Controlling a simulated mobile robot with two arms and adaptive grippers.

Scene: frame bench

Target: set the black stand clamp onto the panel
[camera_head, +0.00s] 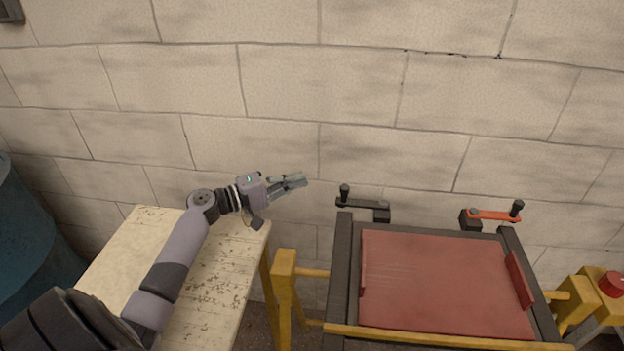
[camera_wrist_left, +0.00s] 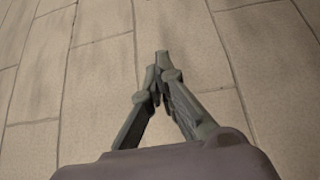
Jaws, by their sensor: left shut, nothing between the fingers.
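The black stand clamp (camera_head: 362,204) is at the back left corner of the frame, with an upright knob at its left end. It extends outward to the left, off the panel. The red panel (camera_head: 440,280) lies flat inside the dark frame. My left gripper (camera_head: 302,180) is shut and empty, in the air to the left of the black clamp and apart from it. In the left wrist view its fingertips (camera_wrist_left: 160,62) meet, with only the wall behind them. My right gripper is not in view.
An orange clamp (camera_head: 494,214) with a black knob is at the frame's back right corner. A worn pale table (camera_head: 215,290) stands left of the yellow supports (camera_head: 283,290). A red button (camera_head: 611,284) is at far right, a blue barrel (camera_head: 30,240) at far left. The block wall is close behind.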

